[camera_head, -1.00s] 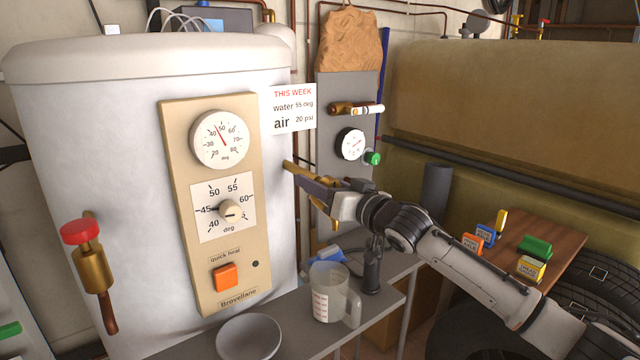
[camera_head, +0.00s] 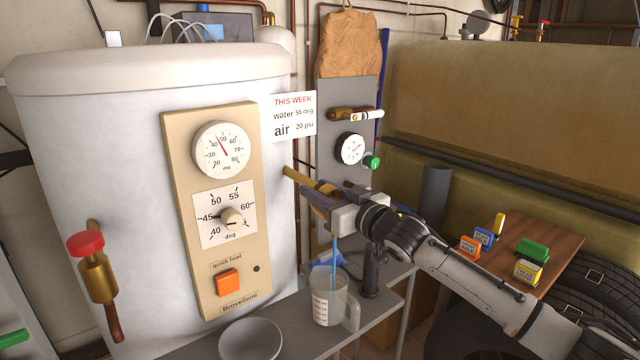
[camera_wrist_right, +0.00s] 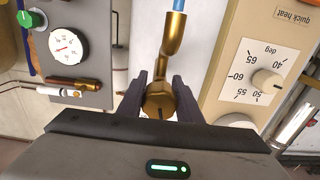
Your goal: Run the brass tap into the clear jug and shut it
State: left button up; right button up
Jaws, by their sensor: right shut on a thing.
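The brass tap (camera_head: 300,180) sticks out of the white boiler's right side. It also shows in the right wrist view (camera_wrist_right: 174,45), with blue water at its spout. My right gripper (camera_head: 318,192) is shut on the tap's round brass body or handle (camera_wrist_right: 158,100), between its dark fingers in the wrist view. A thin blue stream of water (camera_head: 335,250) falls from below my gripper into the clear jug (camera_head: 327,306). The jug stands on the grey shelf under the tap; its water level is hard to tell. My left gripper is not in view.
A grey bowl (camera_head: 251,338) stands left of the jug on the shelf (camera_head: 390,300). The cream panel (camera_head: 212,130) with dial, knob and orange button (camera_head: 227,282) is close left of my gripper. A wooden table (camera_head: 550,236) with small coloured boxes stands at right.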

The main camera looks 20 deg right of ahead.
jog(key=shift+r+n+p, duration=0.15)
jog(key=shift+n+p, duration=0.4)
jog(key=shift+n, duration=0.35)
jog(key=n+p, duration=0.2)
jog(key=n, duration=0.1)
jog(key=shift+n, duration=0.8)
jog(key=o, duration=1)
jog(key=shift+o, duration=0.2)
